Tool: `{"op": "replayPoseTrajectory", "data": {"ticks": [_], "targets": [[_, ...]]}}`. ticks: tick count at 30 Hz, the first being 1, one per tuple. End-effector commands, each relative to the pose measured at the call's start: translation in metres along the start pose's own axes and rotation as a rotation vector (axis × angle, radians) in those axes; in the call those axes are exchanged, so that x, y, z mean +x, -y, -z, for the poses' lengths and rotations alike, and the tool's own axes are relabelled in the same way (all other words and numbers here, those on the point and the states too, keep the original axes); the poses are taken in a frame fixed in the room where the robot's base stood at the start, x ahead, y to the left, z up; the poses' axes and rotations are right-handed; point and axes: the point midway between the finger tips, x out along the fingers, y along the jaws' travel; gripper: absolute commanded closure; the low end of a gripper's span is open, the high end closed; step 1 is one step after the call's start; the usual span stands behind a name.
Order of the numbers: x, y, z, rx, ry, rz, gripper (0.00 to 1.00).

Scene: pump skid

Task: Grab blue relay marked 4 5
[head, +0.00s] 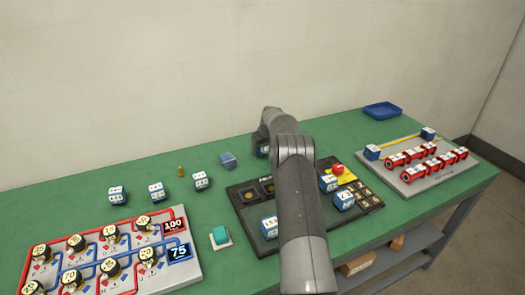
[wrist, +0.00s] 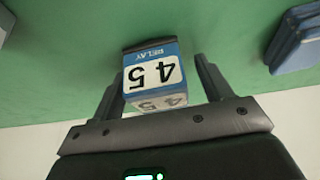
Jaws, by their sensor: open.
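The blue relay marked 4 5 (wrist: 150,80) shows in the wrist view with a white label, its text upside down. It stands on the green bench top between the two fingers of my gripper (wrist: 157,75). The fingers are open, one on each side, with a visible gap at least on the right. In the head view, a blue and white block (head: 262,151) shows partly behind my arm and is probably this relay. My gripper is hidden there by the arm.
Several similar relays (head: 157,191) stand on the green bench (head: 110,230) at left. A blue stack (head: 228,159) lies near my gripper. A black board (head: 245,210) with relays and a red button (head: 338,169) is in front. A blue tray (head: 382,110) stands back right.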

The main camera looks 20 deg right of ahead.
Motion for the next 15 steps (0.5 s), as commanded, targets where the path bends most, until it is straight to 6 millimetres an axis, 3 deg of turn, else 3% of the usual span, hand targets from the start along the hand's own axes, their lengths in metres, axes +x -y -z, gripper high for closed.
{"op": "replayPoseTrajectory", "data": {"ticks": [7, 15], "targets": [[0.0003, 0.0000, 0.0005, 0.000, -0.001, 0.000, 0.29], [0.0002, 0.0000, 0.0004, 0.000, -0.001, 0.000, 0.51]]}}
